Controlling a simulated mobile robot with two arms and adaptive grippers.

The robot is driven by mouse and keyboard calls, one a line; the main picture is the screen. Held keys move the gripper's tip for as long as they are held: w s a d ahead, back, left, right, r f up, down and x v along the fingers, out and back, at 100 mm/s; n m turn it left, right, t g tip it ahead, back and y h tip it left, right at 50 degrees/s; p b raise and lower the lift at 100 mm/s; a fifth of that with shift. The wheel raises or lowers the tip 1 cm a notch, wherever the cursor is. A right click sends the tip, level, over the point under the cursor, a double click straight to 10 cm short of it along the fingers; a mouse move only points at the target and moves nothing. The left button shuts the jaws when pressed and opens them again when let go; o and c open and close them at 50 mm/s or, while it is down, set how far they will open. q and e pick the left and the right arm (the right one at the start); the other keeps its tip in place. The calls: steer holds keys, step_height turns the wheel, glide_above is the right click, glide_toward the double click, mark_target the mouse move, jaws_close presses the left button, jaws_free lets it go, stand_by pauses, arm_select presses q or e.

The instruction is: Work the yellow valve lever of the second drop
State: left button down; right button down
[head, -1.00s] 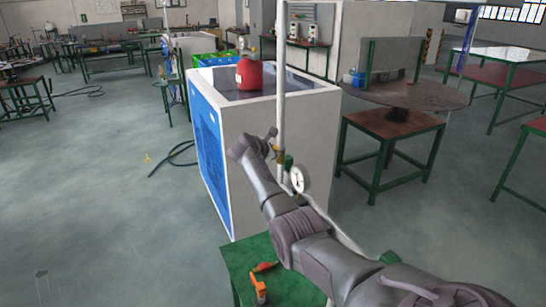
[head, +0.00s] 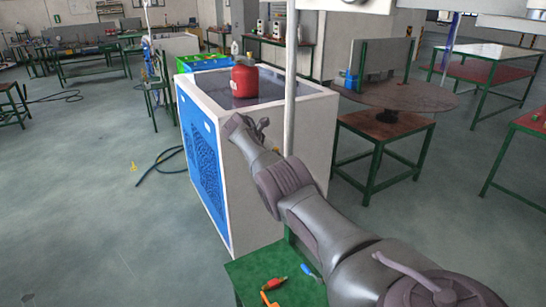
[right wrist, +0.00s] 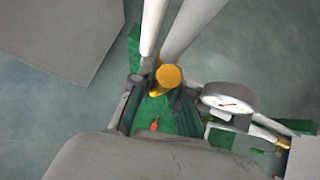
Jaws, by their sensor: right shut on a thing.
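In the right wrist view, a yellow valve part (right wrist: 166,77), taken to be the lever, sits beside the pale vertical pipes (right wrist: 157,30). My right gripper (right wrist: 157,90) is around it, shut on it, with dark fingers on either side. A round pressure gauge (right wrist: 228,98) with a white face is just right of the fingers. In the head view, my right gripper (head: 256,130) is at the end of the arm, left of the pale pipe (head: 290,85). The arm hides the lever and gauge there. My left gripper is not in view.
A white and blue cabinet (head: 310,125) with a red gas bottle (head: 245,80) stands behind the arm. A low green table (head: 245,275) below holds a red tool (head: 274,284), an orange one and a blue one. Open floor lies to the left.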

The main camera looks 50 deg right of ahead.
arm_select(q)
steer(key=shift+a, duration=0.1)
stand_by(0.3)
arm_select(e)
steer(key=c, duration=1.1)
jaws_free()
steer(key=shift+w+f, duration=0.1)
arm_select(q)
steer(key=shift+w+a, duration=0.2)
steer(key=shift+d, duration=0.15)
arm_select(e)
steer(key=v, duration=1.2)
steer(key=shift+w, duration=0.1)
steer(key=shift+a, duration=0.1)
